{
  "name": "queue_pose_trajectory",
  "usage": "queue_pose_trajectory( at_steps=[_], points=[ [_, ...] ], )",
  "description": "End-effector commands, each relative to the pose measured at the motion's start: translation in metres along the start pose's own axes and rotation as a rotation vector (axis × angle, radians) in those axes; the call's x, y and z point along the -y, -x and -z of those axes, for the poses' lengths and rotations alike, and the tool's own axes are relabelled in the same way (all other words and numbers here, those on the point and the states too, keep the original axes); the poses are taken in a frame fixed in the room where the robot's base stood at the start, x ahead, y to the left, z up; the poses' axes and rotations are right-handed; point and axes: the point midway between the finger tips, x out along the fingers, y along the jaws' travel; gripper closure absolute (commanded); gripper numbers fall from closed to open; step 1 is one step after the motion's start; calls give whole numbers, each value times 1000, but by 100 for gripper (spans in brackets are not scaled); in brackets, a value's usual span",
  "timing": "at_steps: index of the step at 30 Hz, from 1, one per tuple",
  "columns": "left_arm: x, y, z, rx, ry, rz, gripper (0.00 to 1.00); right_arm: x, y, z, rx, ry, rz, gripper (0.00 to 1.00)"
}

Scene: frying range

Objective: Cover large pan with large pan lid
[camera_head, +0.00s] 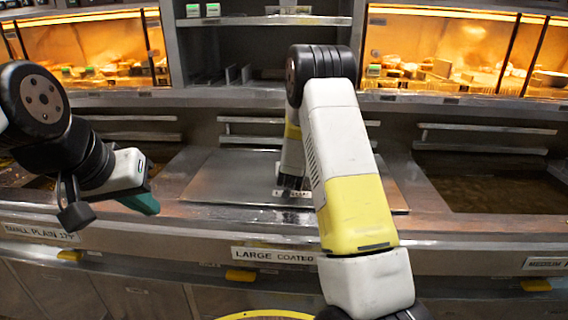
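A flat grey metal plate (225,178) lies over the middle bay, behind a label (272,256) reading "LARGE COATED". It looks like the large pan lid; any pan under it is hidden. My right arm rises from the bottom, bends at the top and reaches down behind itself to the plate. My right gripper (290,186) is at the middle of the plate, mostly hidden, so I cannot tell whether it grips anything. My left gripper (108,208) is open and empty at the left, above the front edge of the range, apart from the plate.
An open bay (495,190) with dark contents is at the right, and another is partly hidden at the left. Lit food cabinets (450,50) and a shelf (265,21) stand behind. A yellow curved edge (265,314) shows at the bottom.

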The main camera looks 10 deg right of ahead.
Motion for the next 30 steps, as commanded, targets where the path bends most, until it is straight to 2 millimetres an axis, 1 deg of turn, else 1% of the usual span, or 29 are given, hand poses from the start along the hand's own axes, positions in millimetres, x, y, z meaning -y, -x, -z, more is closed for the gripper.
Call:
queue_pose_trajectory(
  at_steps=[1,5,30],
  points=[
    [0,0,0,0,0,0,100,0,0,3,-7,-1,0,100],
    [0,0,0,0,0,0,100,0,0,2,-7,-1,0,100],
    [0,0,0,0,0,0,100,0,-4,-12,1,0,0,100]
  ],
)
